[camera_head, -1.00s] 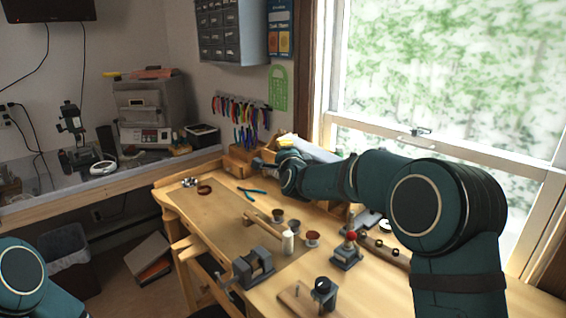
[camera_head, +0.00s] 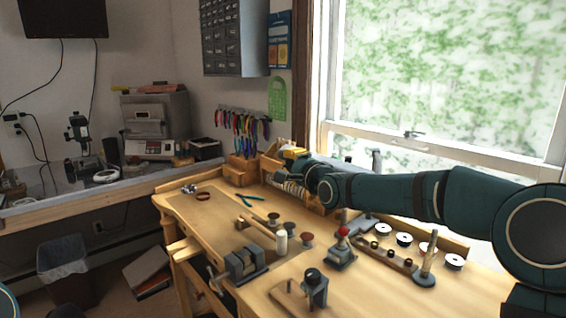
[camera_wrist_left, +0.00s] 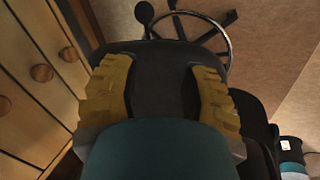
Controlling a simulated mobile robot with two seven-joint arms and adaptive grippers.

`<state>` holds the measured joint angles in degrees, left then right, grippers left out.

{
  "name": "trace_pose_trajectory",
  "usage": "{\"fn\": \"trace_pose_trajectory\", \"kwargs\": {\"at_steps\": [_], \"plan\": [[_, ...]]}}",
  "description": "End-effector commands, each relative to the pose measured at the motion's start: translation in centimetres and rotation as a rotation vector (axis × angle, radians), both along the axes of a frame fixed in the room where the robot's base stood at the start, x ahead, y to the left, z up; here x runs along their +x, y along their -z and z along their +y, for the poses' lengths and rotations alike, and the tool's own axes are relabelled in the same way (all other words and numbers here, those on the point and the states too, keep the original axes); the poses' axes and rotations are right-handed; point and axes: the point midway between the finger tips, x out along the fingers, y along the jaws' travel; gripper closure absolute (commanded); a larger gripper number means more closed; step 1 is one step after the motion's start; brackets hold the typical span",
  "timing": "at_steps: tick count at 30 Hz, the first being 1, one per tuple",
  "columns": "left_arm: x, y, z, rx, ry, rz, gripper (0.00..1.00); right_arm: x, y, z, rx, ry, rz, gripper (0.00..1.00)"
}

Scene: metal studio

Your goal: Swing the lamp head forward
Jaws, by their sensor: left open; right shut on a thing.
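My right gripper (camera_head: 290,181) reaches in from the right in the head view, over the back of the workbench (camera_head: 205,215) near the wooden boxes. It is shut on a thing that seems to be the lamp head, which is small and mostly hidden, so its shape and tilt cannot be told. My left gripper (camera_wrist_left: 160,92) shows in the left wrist view. Its yellow-padded fingers are wide apart, with nothing held between them. They hang low, over a dark seat-like shape.
A vise (camera_head: 244,264), a red-knobbed tool (camera_head: 341,250) and a wooden rail (camera_head: 388,257) with spools stand on the bench. The window (camera_head: 450,80) is behind my right arm. Wooden drawers (camera_wrist_left: 30,85) flank my left gripper.

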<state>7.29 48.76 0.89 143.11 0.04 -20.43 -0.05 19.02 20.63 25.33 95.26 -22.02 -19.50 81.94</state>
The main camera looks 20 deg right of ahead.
Motion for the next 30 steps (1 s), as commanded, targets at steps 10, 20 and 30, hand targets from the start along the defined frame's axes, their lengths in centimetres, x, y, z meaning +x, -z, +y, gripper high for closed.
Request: {"fn": "trace_pose_trajectory", "kwargs": {"at_steps": [10,20,30], "plan": [[-0.1,-0.6,0.0,0.000,0.000,0.003,0.56,-1.7,0.1,-0.7,0.001,-0.054,0.003,1.00],[-0.2,-0.7,0.0,-0.001,0.001,0.005,0.56,-2.1,0.1,-0.7,0.001,-0.069,0.002,1.00],[-0.2,-0.7,0.0,-0.001,0.000,0.004,0.56,-2.1,0.1,-0.7,0.000,-0.069,0.003,0.67]]}}
